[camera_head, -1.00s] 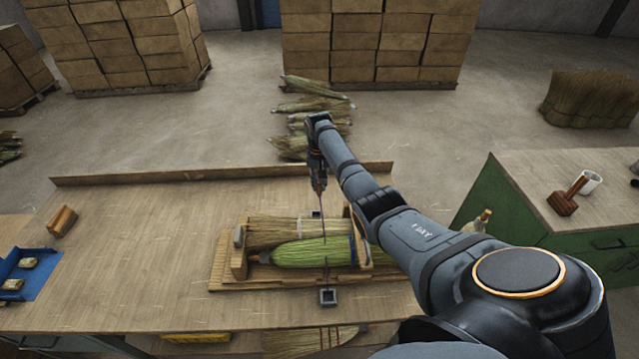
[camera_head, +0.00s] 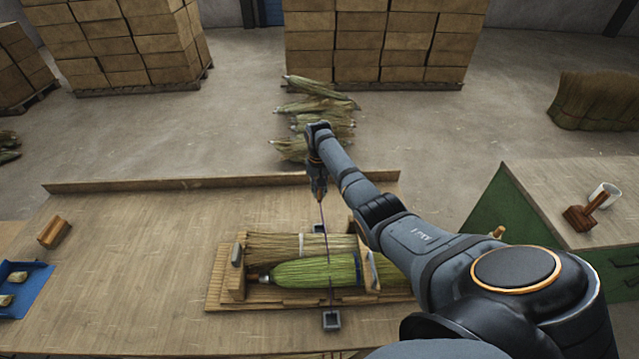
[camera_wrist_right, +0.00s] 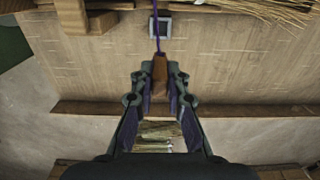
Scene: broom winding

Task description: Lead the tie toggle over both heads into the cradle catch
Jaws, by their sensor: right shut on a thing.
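My right gripper (camera_head: 318,190) is shut on a brown toggle (camera_wrist_right: 160,70), above the bench beyond the back of the wooden cradle (camera_head: 214,292). A thin purple cord (camera_wrist_right: 157,30) leads from the toggle. In the head view, the cord crosses above a tan broom head (camera_head: 275,245) and a green broom head (camera_head: 305,273), which lie side by side in the cradle. It runs down to a square grey fitting (camera_head: 331,320) at the front. Another square fitting (camera_wrist_right: 164,27) sits behind the cradle, probably the catch. My left gripper is out of view.
The bench has a raised back edge (camera_head: 200,184). A wooden block (camera_head: 54,232) and a blue tray (camera_head: 38,280) are at left.

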